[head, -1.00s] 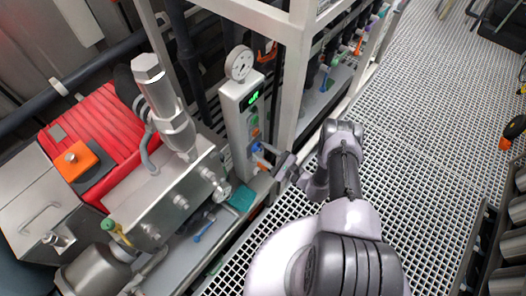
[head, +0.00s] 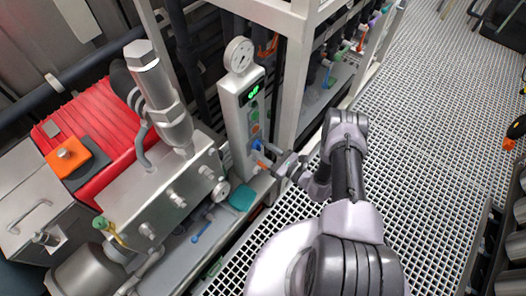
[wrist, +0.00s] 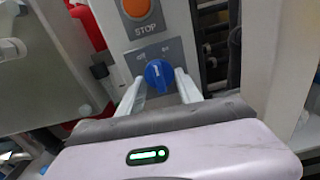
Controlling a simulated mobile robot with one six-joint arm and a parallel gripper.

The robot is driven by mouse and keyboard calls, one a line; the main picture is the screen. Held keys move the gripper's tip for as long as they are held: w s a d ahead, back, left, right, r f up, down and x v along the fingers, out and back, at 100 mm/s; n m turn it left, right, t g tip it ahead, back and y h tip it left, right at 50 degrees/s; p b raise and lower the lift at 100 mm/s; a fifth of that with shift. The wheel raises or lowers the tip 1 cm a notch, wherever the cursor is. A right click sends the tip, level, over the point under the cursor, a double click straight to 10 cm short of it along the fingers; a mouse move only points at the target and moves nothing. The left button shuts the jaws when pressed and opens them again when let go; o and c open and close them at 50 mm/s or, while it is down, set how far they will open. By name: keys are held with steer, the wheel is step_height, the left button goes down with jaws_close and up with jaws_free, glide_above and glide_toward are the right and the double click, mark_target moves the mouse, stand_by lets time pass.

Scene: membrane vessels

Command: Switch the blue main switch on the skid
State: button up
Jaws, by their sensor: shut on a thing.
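The blue main switch (wrist: 159,75) is a round knob on a grey plate, low on the white control panel, just below the orange STOP button (wrist: 137,8) in the wrist view. Its white mark points roughly up. In the head view the blue switch (head: 256,145) is partly hidden by my gripper (head: 268,155). In the wrist view my gripper (wrist: 160,88) has its two pale fingers on either side of the knob, shut on it.
The control panel (head: 232,118) carries a green-lit display and a round gauge (head: 239,54) on top. A white frame post (head: 292,85) stands close to its right. The red motor (head: 107,130) and metal pump block are at left. Grating floor (head: 420,130) at right is open.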

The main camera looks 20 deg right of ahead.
steer(key=m+b, duration=0.2)
steer(key=m, duration=0.3)
steer(key=shift+s+a, duration=0.1)
steer(key=shift+m, duration=0.3)
stand_by(0.4)
steer(key=o, duration=1.3)
steer(key=p+v, duration=0.3)
steer(key=v, duration=1.4)
steer(key=shift+s+p, duration=0.2)
steer(key=shift+p, duration=0.2)
